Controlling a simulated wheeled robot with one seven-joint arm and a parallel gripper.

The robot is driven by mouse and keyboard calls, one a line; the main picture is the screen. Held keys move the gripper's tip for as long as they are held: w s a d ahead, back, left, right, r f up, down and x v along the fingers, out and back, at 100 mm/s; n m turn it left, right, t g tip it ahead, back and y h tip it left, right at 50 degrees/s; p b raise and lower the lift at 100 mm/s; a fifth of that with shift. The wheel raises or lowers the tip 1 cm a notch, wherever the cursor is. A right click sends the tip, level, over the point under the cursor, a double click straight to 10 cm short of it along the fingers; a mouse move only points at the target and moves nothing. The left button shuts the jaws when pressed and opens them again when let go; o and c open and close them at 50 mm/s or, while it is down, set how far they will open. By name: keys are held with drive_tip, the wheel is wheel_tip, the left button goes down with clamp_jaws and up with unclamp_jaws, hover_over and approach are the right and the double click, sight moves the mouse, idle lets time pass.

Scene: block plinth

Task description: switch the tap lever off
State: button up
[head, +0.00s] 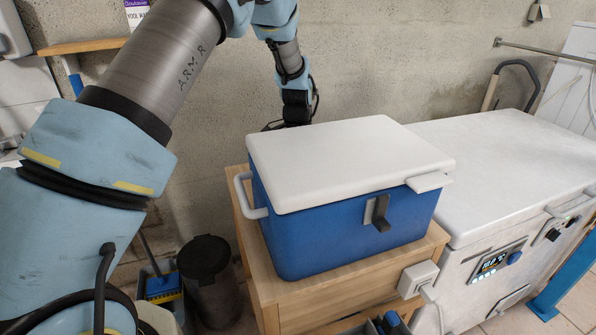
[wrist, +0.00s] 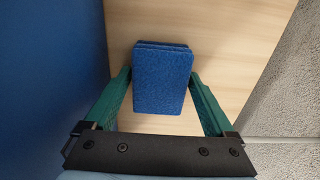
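The tap lever (head: 381,216) is a dark grey handle on a lighter plate, on the front of a blue cooler box (head: 345,238) with a white lid. It hangs downward, leaning a little to the right. My gripper is behind the cooler in the head view, its fingers hidden there. In the wrist view my gripper (wrist: 161,76) has its two teal fingers at either side of a blue folded cloth or sponge (wrist: 162,82). The tips reach its edges; I cannot tell whether they grip it. The lever is not in the wrist view.
The cooler stands on a wooden cabinet (head: 335,290), with a white handle (head: 246,197) at its left. A white chest (head: 500,170) stands close at its right. A socket box (head: 417,278) is on the cabinet's front. A dark bin (head: 206,280) stands at the left.

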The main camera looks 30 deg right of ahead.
drive_tip(key=shift+o, duration=0.6)
drive_tip(key=shift+r, duration=0.1)
wheel_tip(320, 180, up, 12)
drive_tip(key=b, duration=0.2)
drive_tip(key=shift+b, duration=0.35)
drive_tip(key=w+a+n, duration=0.2)
drive_tip(key=a+n, duration=0.6)
drive_tip(key=a, duration=1.3)
drive_tip(key=s+a+f+n, duration=0.1)
drive_tip(key=s+a+n, duration=0.4)
drive_tip(key=a, duration=0.4)
drive_tip(key=s+a+f+n+t, duration=0.1)
drive_tip(key=s+a+f+n, duration=0.1)
drive_tip(key=s+a+n, duration=0.3)
drive_tip(key=s+a, duration=0.2)
drive_tip(key=a, duration=0.2)
drive_tip(key=shift+a+f+t, duration=0.15)
drive_tip(key=shift+f+t, duration=0.15)
drive_tip(key=shift+c, duration=0.2)
